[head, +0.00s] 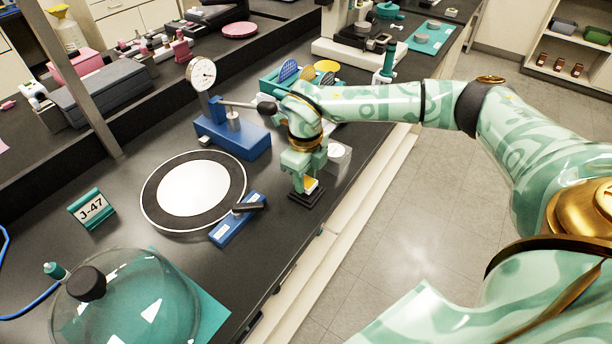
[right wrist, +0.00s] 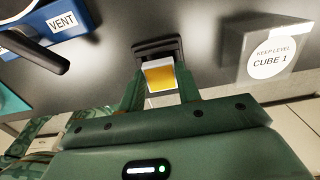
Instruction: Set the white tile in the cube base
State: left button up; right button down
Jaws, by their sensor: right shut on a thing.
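My right gripper (head: 307,183) is shut on the white tile (head: 311,185), which has a yellow-orange face. The black cube base (head: 305,197) stands on the bench right under the gripper. The base (right wrist: 157,48) also shows just beyond the tile in the right wrist view. I cannot tell whether the tile touches the base or is inside it. My left gripper is not in view.
A grey block labelled "KEEP LEVEL CUBE 1" (right wrist: 268,55) stands beside the base. A blue block marked VENT with a black lever (head: 237,219), a round white plate with a black rim (head: 194,190) and a dial gauge (head: 201,73) are nearby. The bench's front edge is close.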

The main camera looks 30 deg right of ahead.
jog(key=c, duration=1.5)
grip_release()
jog(key=shift+f, duration=0.1)
jog(key=shift+c, duration=0.2)
grip_shut()
jog(key=shift+f, duration=0.4)
jog(key=shift+f, duration=0.25)
